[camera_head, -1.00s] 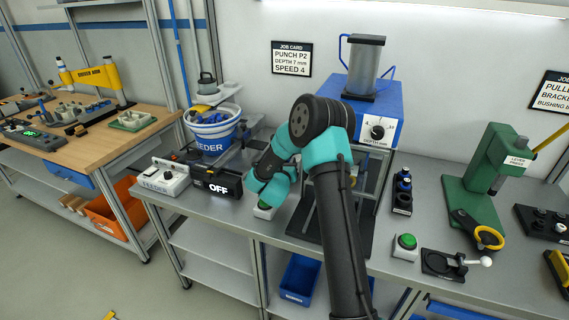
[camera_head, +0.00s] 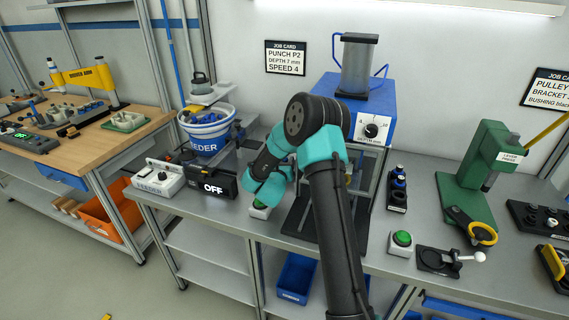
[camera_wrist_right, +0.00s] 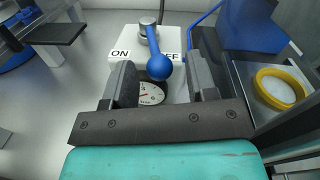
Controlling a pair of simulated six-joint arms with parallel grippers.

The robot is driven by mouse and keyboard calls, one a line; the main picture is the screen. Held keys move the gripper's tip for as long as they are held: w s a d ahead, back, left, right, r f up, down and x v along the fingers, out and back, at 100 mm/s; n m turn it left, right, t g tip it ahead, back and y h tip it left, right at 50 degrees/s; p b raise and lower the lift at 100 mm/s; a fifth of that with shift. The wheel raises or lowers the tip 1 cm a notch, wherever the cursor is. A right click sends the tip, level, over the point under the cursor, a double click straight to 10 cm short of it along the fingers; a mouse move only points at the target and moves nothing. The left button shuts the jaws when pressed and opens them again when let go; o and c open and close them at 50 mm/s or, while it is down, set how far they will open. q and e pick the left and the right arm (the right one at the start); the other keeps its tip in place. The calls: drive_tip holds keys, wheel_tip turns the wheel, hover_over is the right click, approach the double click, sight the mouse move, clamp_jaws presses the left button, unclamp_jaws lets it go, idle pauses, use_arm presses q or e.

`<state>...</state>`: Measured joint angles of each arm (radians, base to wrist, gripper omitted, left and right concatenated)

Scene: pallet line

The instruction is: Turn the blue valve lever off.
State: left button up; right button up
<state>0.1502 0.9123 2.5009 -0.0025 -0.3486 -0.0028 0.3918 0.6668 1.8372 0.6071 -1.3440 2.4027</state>
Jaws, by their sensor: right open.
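The blue valve lever (camera_wrist_right: 159,67) shows in the right wrist view, with a round ball end. It runs from a metal pivot at the top of a white box (camera_wrist_right: 125,38) toward the camera, leaning slightly right. ON is printed left of the lever and OFF right, with its first letter partly covered. A round dial sits below the ball. My right gripper (camera_wrist_right: 161,75) is open, with one dark finger on each side of the ball; gaps show on both sides. In the head view the lever is not visible, and my right arm covers much of the middle bench.
A blue press (camera_head: 382,103) stands at the back of the bench. A blue-and-white feeder bucket (camera_head: 208,130) and an OFF display (camera_head: 212,187) stand left.

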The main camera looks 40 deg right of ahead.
drive_tip(key=shift+a, duration=0.15)
drive_tip(key=v, duration=1.7)
drive_tip(key=shift+s, duration=0.2)
